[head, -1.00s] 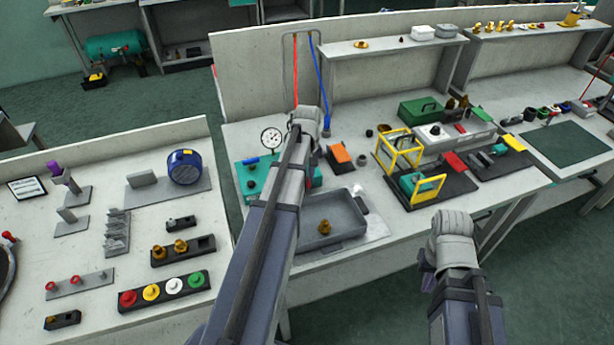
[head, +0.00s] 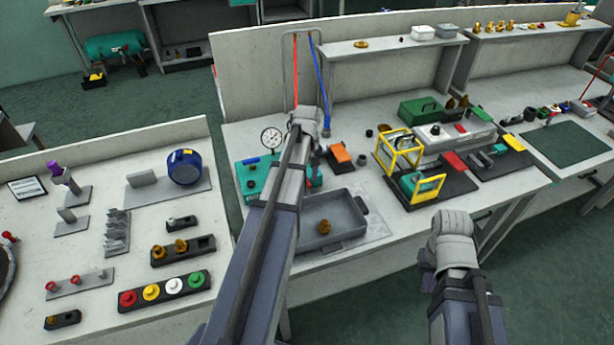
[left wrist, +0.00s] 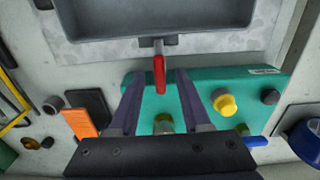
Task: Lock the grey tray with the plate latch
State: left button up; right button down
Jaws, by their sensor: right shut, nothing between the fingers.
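The grey tray (head: 318,238) sits on the bench with a brass piece in it, partly hidden by my left arm. Its wall shows at the top of the left wrist view (left wrist: 160,36). The plate latch has a red handle (left wrist: 159,75) and a grey part meeting the tray's edge; whether it is engaged I cannot tell. My left gripper (left wrist: 154,76) is open, its fingers on either side of the red handle with gaps showing. In the head view it is mostly hidden behind my arm. My right gripper (head: 427,282) is shut and empty, in front of the bench.
A teal plate (left wrist: 200,83) with a yellow knob (left wrist: 224,103) lies under the left fingers. An orange block (head: 340,154) and a yellow frame (head: 399,150) stand right of my left arm. A gauge (head: 271,138) stands left of it. Free floor lies around my right arm.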

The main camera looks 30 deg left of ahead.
aim_at(308, 180)
pick_arm(q)
notch_tip(308, 180, up, 8)
jog(key=p, duration=0.8)
jog(key=shift+f, duration=0.1)
dwell(0.3)
jog(key=shift+d, duration=0.25)
jog(key=s+d+m, duration=0.4)
jog(key=s+d, duration=0.1)
jog(key=d, duration=0.5)
jog(key=s+d+m, duration=0.5)
jog(key=s+d, duration=0.1)
jog(key=d, duration=0.4)
jog(key=s+d+m+y, duration=0.1)
jog(key=s+d+m, duration=0.3)
jog(key=d, duration=0.6)
jog(key=shift+s+d+m, duration=0.2)
jog(key=shift+s+m, duration=0.2)
jog(key=shift+s, duration=0.3)
